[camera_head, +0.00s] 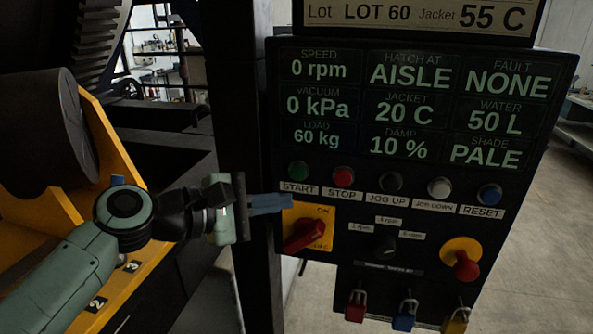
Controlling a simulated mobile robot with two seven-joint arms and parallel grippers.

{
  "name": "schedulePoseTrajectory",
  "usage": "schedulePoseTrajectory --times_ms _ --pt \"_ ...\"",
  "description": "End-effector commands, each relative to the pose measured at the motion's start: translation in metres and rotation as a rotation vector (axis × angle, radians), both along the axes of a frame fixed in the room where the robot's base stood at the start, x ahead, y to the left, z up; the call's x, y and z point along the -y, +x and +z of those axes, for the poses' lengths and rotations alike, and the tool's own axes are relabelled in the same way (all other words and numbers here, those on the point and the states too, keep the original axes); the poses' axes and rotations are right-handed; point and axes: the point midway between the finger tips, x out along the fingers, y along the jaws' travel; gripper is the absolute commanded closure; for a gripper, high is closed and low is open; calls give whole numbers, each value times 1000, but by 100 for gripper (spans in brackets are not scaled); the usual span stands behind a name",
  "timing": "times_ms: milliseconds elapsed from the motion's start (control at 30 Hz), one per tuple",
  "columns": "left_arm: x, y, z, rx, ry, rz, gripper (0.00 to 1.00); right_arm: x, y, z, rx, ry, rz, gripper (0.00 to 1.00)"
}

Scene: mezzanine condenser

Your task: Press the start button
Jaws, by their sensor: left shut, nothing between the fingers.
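The start button (298,170) is green and sits at the left end of the button row on the black control panel, above its START label (299,188). My left gripper (287,202) comes in from the left, with its blue fingers shut and empty. The fingertips appear just below and left of the START label, near the top left corner of the yellow switch plate. I cannot tell whether they touch the panel. The green button itself is not covered. My right gripper is not in view.
The red stop button (343,176) is right beside start, followed by jog up, jog down (439,187) and reset (489,194). A red rotary switch (304,235) sits below. A dark post (257,130) stands left of the panel. Padlocks (404,314) hang at the bottom.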

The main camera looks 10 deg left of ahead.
Motion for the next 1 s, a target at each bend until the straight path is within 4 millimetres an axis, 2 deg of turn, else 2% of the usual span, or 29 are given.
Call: schedulePoseTrajectory --times_ms 33,200,400,1000 --pt "0 10 3 0 -1 1 100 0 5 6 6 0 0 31" --pt "1 33 3 1 -2 3 100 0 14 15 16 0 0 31" --pt "2 51 3 1 -1 1 100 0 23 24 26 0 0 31" --pt "2 57 1 1 -1 1 100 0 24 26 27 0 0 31"
